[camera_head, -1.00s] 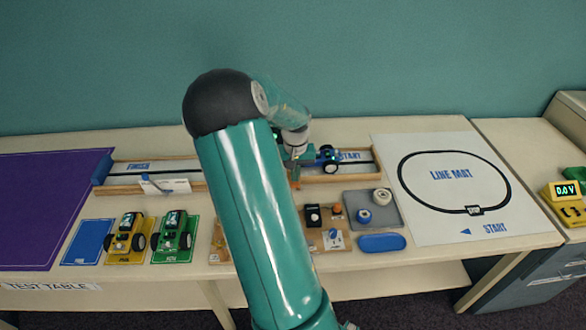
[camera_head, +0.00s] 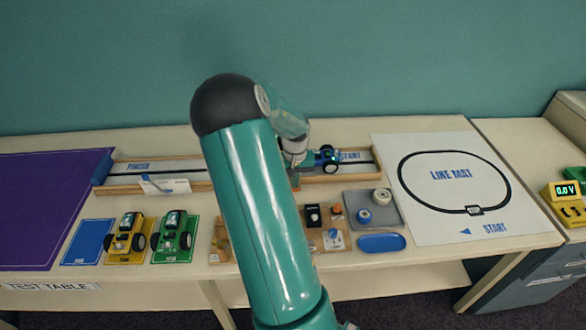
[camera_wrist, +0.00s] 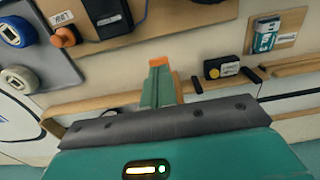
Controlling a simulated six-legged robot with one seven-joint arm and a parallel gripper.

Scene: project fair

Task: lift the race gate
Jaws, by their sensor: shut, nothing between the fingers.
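I cannot make out the race gate for sure in either view; the middle of the race track (camera_head: 190,173) is partly hidden behind my arm. In the wrist view my gripper (camera_wrist: 158,62) is shut and empty, with its orange tips together. It is over the wooden track rail (camera_wrist: 95,104), and a short brown wooden piece (camera_wrist: 178,90) shows right beside the fingers. I cannot tell whether they touch. In the head view the gripper is mostly hidden by my arm. A blue car (camera_head: 328,158) stands on the track near START.
A small black box with a yellow disc (camera_wrist: 222,67) is near the rail. A grey tray (camera_head: 385,220) with spools, a blue dish (camera_head: 382,243) and component boards are in front. Yellow (camera_head: 125,240) and green (camera_head: 175,238) cars stand left. The line mat (camera_head: 450,190) lies right.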

